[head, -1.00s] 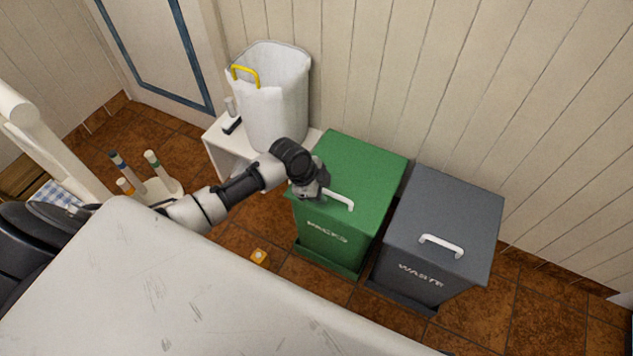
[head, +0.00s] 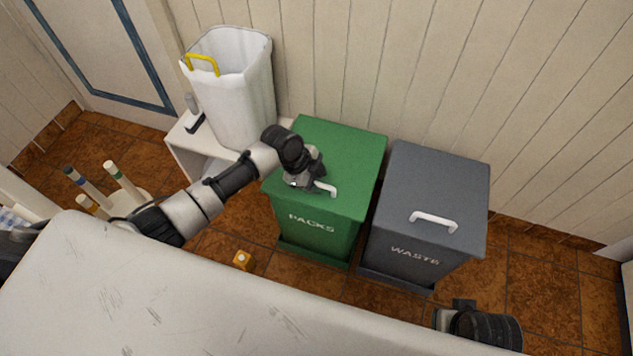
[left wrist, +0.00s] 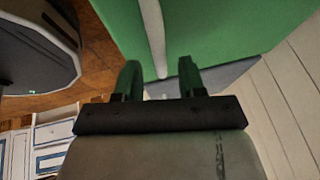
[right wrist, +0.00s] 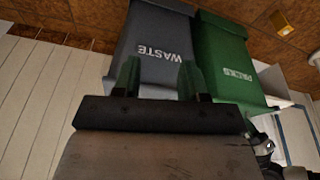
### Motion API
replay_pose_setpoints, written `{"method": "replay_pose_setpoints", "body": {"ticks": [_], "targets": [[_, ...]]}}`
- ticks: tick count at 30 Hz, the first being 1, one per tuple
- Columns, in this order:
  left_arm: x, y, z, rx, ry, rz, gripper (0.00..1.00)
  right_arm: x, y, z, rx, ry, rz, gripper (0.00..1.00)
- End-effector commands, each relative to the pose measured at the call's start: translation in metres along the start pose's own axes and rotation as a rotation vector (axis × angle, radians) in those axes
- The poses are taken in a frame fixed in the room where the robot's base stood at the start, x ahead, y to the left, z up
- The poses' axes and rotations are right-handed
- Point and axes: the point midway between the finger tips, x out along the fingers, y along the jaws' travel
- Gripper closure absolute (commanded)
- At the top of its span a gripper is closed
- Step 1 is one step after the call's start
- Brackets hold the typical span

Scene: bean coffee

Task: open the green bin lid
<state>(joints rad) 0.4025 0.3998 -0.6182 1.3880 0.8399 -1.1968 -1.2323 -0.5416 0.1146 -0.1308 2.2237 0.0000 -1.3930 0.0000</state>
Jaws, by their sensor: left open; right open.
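A white handle (head: 325,188) sits near the lid's front edge. My left gripper (head: 312,181) is open just over the lid at the handle's left end and hides part of it. In the left wrist view the white handle (left wrist: 153,38) runs between the two spread fingers (left wrist: 160,80), apart from them. My right gripper (right wrist: 157,78) is open and empty in its wrist view, with the green bin (right wrist: 222,60) ahead on the right.
A grey bin (head: 415,255) marked WASTE stands right of the green bin. A white basket (head: 235,95) with a yellow handle is on a low white stand (head: 190,150) to the left. A small orange block (head: 243,260) lies on the floor. A white surface (head: 150,290) fills the foreground.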

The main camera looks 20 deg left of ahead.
Motion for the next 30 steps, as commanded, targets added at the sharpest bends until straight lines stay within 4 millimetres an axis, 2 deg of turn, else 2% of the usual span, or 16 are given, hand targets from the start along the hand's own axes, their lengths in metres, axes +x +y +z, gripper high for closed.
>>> {"method": "replay_pose_setpoints", "body": {"ticks": [4, 13, 21, 30], "targets": [[0.0082, -0.0002, -0.0002, 0.0, 0.0, -0.001, 0.6, -0.0082, 0.0004, -0.0007, 0.001, 0.005, 0.001, 0.57], [0.0093, -0.0003, -0.0002, 0.0, 0.0, -0.001, 0.6, -0.0106, 0.0005, -0.001, 0.001, 0.005, 0.001, 0.57], [0.0092, -0.0002, -0.0001, 0.0, 0.0, -0.001, 1.0, -0.0103, 0.0006, -0.0008, 0.001, 0.004, 0.001, 0.57], [0.0087, -0.0002, -0.0003, -0.001, 0.0, 0.0, 1.0, -0.0105, 0.0006, -0.0009, 0.001, 0.005, 0.001, 0.57]]}}
